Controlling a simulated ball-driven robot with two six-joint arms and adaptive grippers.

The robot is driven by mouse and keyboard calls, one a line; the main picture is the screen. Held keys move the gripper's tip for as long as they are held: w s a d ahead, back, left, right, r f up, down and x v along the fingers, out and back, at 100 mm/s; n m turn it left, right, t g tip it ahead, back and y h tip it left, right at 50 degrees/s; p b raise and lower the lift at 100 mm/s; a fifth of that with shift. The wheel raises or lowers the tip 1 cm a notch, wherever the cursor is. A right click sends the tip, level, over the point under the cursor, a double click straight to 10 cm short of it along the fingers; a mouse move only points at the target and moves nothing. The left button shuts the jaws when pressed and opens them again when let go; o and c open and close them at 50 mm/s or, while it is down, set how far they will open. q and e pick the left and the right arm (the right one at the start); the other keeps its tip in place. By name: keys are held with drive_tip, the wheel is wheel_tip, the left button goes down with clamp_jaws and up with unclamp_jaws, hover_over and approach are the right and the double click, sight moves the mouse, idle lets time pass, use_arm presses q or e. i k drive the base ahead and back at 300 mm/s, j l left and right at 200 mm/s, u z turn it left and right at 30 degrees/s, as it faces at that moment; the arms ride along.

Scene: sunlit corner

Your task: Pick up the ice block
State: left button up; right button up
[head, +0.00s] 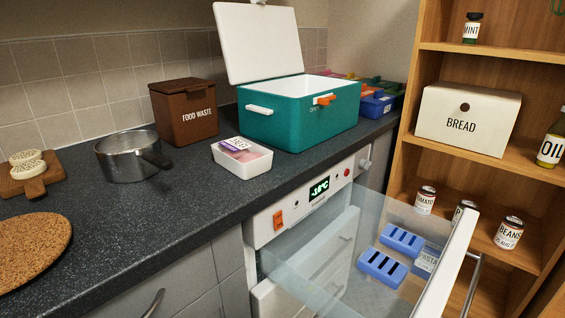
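Two blue slotted blocks, which look like ice blocks, lie in the open freezer drawer (311,252) at the lower right. The nearer blue block (368,272) lies at the front left of the pair. The clear drawer side partly covers the view into the drawer. Neither of my grippers is in view.
A teal cool box (275,128) with its white lid raised stands on the dark counter (180,215). A white meat tray (262,167), a brown food waste bin (180,110) and a pot (120,165) are nearby. A wooden shelf (480,165) stands right of the drawer.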

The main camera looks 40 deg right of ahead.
sight(390, 271)
drive_tip(key=z, duration=2.05)
